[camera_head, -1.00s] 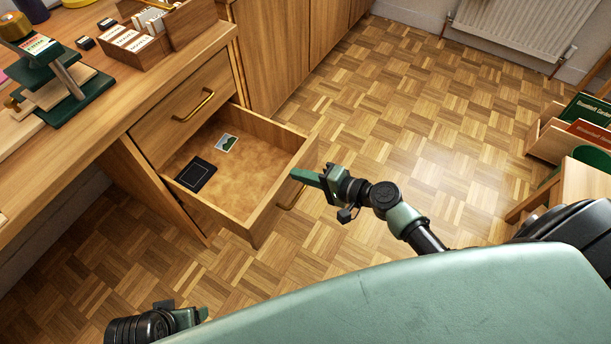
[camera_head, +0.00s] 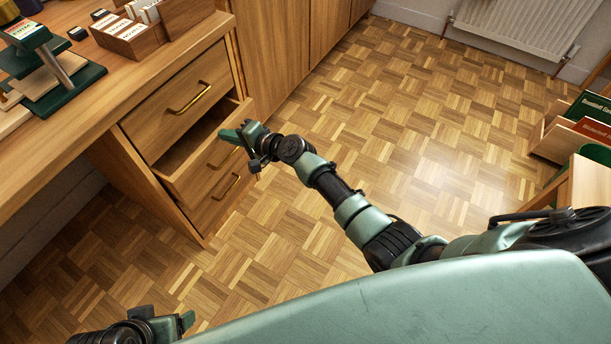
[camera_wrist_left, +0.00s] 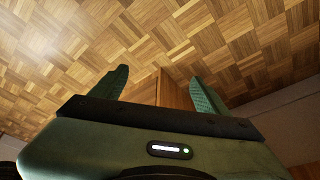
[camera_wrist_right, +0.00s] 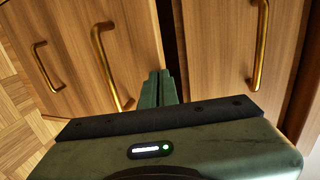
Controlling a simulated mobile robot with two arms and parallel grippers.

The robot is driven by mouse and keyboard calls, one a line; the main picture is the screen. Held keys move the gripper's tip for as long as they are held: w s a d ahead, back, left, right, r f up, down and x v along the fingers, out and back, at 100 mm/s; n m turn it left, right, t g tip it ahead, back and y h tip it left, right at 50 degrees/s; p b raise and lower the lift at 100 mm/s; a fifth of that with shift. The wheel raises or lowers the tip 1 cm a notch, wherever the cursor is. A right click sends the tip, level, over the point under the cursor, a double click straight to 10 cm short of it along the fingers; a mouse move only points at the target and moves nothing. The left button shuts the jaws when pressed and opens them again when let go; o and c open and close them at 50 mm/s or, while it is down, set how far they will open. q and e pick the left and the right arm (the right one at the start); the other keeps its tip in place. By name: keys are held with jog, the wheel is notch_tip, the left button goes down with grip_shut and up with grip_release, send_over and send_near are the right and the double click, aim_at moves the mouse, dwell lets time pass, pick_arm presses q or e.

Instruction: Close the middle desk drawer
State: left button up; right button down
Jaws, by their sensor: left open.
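My left gripper (camera_wrist_left: 162,88) is open and empty, low over the floor, away from the drawer.
The top drawer (camera_head: 180,108) and the bottom drawer (camera_head: 215,205) look shut. The desk top (camera_head: 120,75) holds a card box (camera_head: 130,38) and a green stand (camera_head: 60,85). Parquet floor (camera_head: 370,130) is clear in front. A crate of folders (camera_head: 565,135) stands at right.

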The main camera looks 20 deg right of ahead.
aim_at(216, 131)
jog(key=x, duration=0.1)
jog(key=b+x, duration=0.1)
jog(key=x, duration=0.2)
jog(key=shift+r+b, duration=0.35)
pick_arm(q)
jog(key=w+d+r+t+h, duration=0.1)
jog(key=w+d+r+t, duration=0.1)
jog(key=w+r+t, duration=0.3)
jog(key=w+d+r+t+h+b, duration=0.1)
jog(key=w+d+r+t, duration=0.2)
jog(key=w, duration=0.7)
notch_tip(216, 131, up, 2)
jog(key=shift+d+r+m+t+h, duration=0.2)
jog(key=shift+d+m+t+h, duration=0.15)
jog(key=shift+t, duration=0.55)
pick_arm(e)
jog(key=shift+w+a+r, duration=0.2)
jog(key=shift+w+a, duration=0.2)
jog(key=shift+w, duration=0.2)
jog(key=shift+w+a+r, duration=0.2)
jog(key=shift+w+a, duration=0.25)
jog(key=shift+w, duration=0.15)
pick_arm(q)
jog(key=shift+s+f, duration=0.1)
